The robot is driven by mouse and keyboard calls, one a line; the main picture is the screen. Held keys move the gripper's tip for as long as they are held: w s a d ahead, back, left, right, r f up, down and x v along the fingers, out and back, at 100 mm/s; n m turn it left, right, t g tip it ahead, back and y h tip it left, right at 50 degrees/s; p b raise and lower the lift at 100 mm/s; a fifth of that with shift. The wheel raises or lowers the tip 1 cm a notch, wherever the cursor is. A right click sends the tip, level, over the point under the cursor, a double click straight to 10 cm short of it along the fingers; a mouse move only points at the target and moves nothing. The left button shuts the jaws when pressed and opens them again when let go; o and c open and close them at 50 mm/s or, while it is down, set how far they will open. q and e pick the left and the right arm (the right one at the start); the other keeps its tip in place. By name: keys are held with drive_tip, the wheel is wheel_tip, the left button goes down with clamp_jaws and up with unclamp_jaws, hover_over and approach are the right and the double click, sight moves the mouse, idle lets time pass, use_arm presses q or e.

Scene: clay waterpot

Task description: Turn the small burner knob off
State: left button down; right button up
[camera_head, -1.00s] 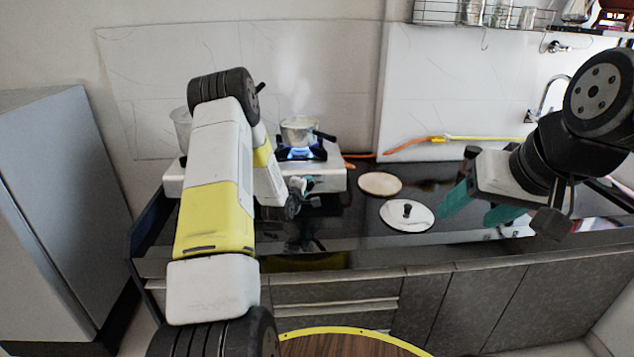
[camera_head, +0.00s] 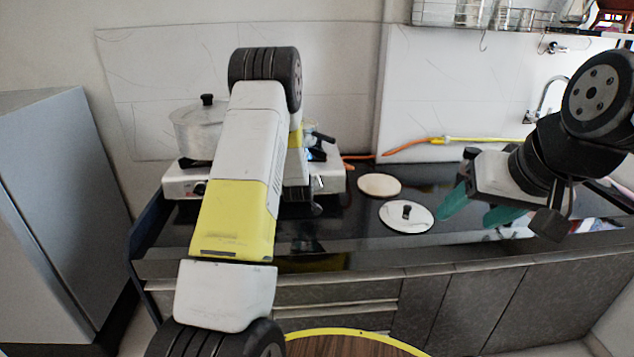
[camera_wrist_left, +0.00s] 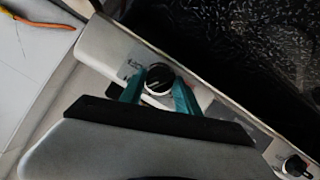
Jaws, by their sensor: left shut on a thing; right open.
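The white gas stove (camera_head: 180,182) stands on the dark counter, largely behind my left arm in the head view. In the left wrist view, my left gripper (camera_wrist_left: 158,88) has its teal fingers on either side of a round black knob (camera_wrist_left: 160,76) on the stove's front panel, shut on it. The left fingers are hidden in the head view. A second knob (camera_wrist_left: 295,166) shows at the lower right of the wrist view. The small pot is mostly hidden; its dark handle (camera_head: 323,137) shows beside my arm, with a trace of blue below. My right gripper (camera_head: 478,207) is open and empty over the counter.
A large lidded pot (camera_head: 197,130) stands on the stove's left side. A pale round disc (camera_head: 379,185) and a lid with a black knob (camera_head: 406,216) lie on the counter between stove and right gripper. An orange hose (camera_head: 407,147) runs along the wall.

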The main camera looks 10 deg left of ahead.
use_arm(q)
drive_tip(key=m+y, duration=0.1)
drive_tip(key=m, duration=0.2)
drive_tip(key=m+y, duration=0.1)
drive_tip(key=shift+w+d+m+g+y, duration=0.1)
drive_tip(key=shift+d+m+g+y, duration=0.2)
drive_tip(key=shift+m+g, duration=0.1)
drive_tip(key=m+y, duration=0.1)
drive_tip(key=m, duration=0.2)
drive_tip(key=shift+a+y, duration=0.1)
drive_tip(key=shift+y, duration=0.2)
drive_tip(key=shift+f, duration=0.1)
drive_tip(key=c, duration=0.9)
unclamp_jaws()
drive_tip(key=shift+a, duration=0.1)
